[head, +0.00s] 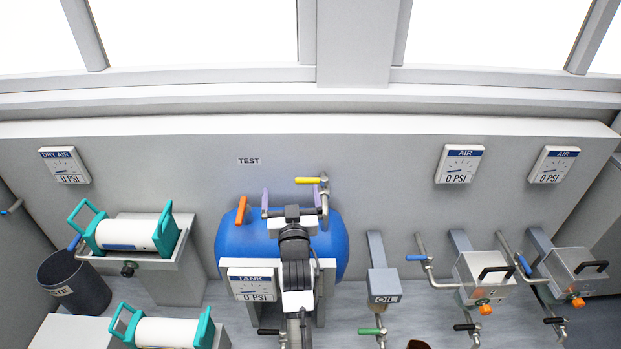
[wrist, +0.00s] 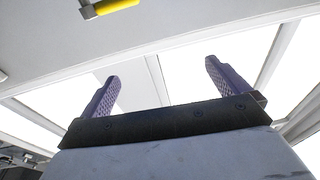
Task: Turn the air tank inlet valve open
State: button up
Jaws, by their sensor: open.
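The blue air tank (head: 335,245) stands in the middle of the head view, partly hidden by my arm. A yellow valve handle (head: 307,180) sits on a pipe above the tank's right side. An orange handle (head: 241,210) stands upright at its upper left. I cannot tell which is the inlet valve. My gripper (head: 291,197) is open above the tank, its two purple fingers apart and holding nothing. The yellow handle (wrist: 118,6) also shows at the wrist view's top edge, beyond my fingers (wrist: 160,75); there is a gap between them.
A TANK gauge (head: 252,284) reads 0 PSI. White cylinders with teal handles (head: 130,233) lie at the left. An OIL funnel (head: 383,283) and clear-covered boxes (head: 485,275) with pipes stand at the right. The grey wall panel (head: 380,200) behind is mostly bare.

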jog(key=m+g+h, duration=0.1)
jog(key=h, duration=0.1)
send_near(312, 181)
jog(key=w, duration=0.3)
jog(key=w+p, duration=0.1)
jog(key=w, duration=0.3)
jog(key=w+p, duration=0.1)
jog(key=w, duration=0.2)
jog(key=shift+w+r, duration=0.3)
jog(key=shift+w, duration=0.1)
jog(key=shift+c, duration=0.3)
jog(key=c, duration=1.1)
jog(key=shift+d+y, duration=0.15)
jog(key=shift+y, duration=0.25)
